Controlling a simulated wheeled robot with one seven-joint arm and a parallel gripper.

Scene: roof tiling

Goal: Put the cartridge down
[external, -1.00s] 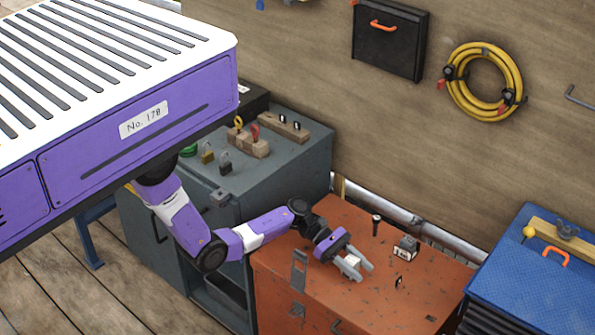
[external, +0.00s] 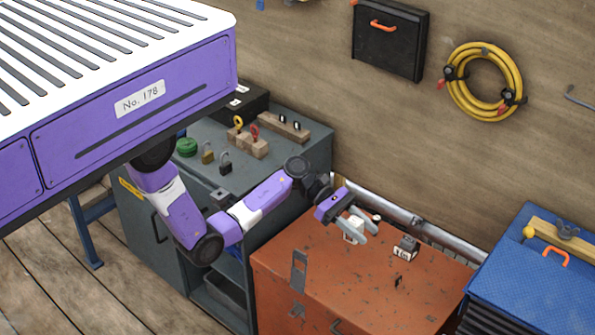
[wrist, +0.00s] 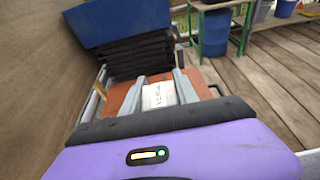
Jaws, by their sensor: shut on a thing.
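My gripper (external: 361,225) is shut on a small white cartridge (external: 353,230), held above the left back part of the orange-red chest (external: 400,298). A gap between the cartridge and the chest top is hard to judge. A dark block with a white label (external: 405,248) stands on the chest to the right of my gripper.
A grey cabinet (external: 290,178) with padlocks and wooden blocks stands left of the chest. A blue ridged case (external: 530,270) stands to the right. The wooden wall with a yellow hose (external: 484,82) rises behind. The chest's front right top is mostly clear.

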